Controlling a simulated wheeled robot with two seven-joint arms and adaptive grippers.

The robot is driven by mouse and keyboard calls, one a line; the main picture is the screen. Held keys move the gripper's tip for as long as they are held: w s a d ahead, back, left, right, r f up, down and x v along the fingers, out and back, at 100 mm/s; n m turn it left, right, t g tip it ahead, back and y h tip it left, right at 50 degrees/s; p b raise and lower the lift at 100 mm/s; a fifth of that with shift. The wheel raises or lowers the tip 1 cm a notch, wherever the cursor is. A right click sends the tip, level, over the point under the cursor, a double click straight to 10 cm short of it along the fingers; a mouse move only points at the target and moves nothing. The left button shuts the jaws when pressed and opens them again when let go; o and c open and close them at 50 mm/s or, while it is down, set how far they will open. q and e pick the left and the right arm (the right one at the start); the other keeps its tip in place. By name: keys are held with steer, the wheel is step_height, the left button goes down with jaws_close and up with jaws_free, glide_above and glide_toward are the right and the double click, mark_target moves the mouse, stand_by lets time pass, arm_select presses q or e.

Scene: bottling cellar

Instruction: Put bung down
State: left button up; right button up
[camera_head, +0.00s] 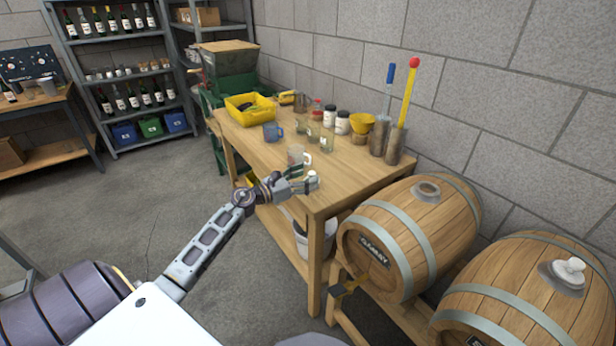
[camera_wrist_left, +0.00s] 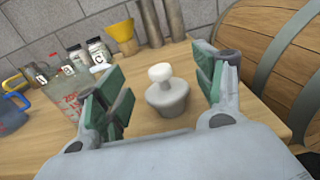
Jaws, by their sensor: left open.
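The bung (camera_wrist_left: 167,98), grey with a white knob on top, stands upright on the wooden table (camera_wrist_left: 150,138) in the left wrist view. My left gripper (camera_wrist_left: 160,88) is open, with its green-padded fingers on either side of the bung and visible gaps to it. In the head view the gripper (camera_head: 307,181) is over the table's near right edge, and only the bung's pale top (camera_head: 312,175) shows beside the fingers. My right gripper is in neither view.
A glass jug (camera_head: 297,157) stands close behind the gripper. Jars, a yellow funnel (camera_head: 361,122) and metal cylinders (camera_head: 397,147) are farther back. A barrel (camera_head: 400,235) without a bung stands right of the table; the nearer barrel (camera_head: 500,300) has a white-topped bung (camera_head: 568,270).

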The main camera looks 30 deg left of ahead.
arm_select(q)
steer(key=shift+v, duration=0.75)
steer(key=shift+s+a, duration=0.3)
steer(key=shift+s, duration=0.35)
steer(key=s, duration=0.1)
glide_toward(309, 176)
steer(key=shift+v, duration=1.05)
steer(key=shift+a+b, duration=0.15)
steer(key=shift+b, duration=0.15)
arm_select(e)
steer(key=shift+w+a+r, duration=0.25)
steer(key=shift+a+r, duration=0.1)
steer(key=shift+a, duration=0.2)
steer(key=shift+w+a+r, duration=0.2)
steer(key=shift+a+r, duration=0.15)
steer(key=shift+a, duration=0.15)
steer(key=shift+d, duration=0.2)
